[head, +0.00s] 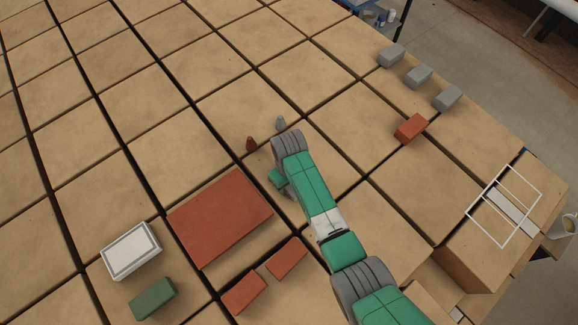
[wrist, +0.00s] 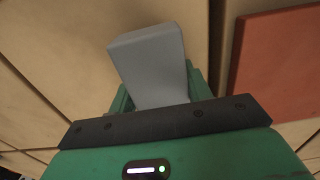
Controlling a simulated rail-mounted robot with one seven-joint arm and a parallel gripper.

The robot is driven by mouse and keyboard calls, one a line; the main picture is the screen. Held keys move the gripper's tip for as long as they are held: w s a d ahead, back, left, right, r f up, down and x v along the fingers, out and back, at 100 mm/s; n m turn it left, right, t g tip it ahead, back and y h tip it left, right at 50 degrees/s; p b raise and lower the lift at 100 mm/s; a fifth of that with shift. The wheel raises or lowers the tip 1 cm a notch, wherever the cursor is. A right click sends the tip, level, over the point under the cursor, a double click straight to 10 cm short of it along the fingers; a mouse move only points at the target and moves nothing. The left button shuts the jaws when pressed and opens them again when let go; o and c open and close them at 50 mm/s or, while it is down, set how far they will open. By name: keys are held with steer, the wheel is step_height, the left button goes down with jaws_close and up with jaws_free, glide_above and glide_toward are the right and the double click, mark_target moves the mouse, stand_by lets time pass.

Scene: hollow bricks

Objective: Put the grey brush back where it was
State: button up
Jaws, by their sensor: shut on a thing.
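My gripper (head: 284,188) is low over the boards near the middle of the head view, partly hidden by my own arm. In the wrist view it is shut on a smooth grey block-shaped thing (wrist: 150,58); its green fingers show at both sides. This held thing looks like a brick, and no bristles show on it. A small grey pointed thing (head: 280,124), possibly the grey brush, stands just beyond my wrist in the head view. It is apart from my gripper. A similar red-brown one (head: 250,144) stands to its left.
A flat red panel (head: 220,217) lies left of my gripper. Red bricks (head: 287,258), a green brick (head: 153,298) and a white-topped block (head: 130,250) lie nearer. Several bricks, including a grey one (head: 418,76), line the right side. A white outline frame (head: 505,244) is far right.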

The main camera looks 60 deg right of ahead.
steer(key=shift+f, duration=0.1)
steer(key=o, duration=0.9)
steer(key=shift+o, duration=0.2)
step_height(320, 180, up, 12)
steer(key=shift+r+p, duration=0.2)
steer(key=shift+p, duration=0.65)
steer(key=shift+w, duration=0.1)
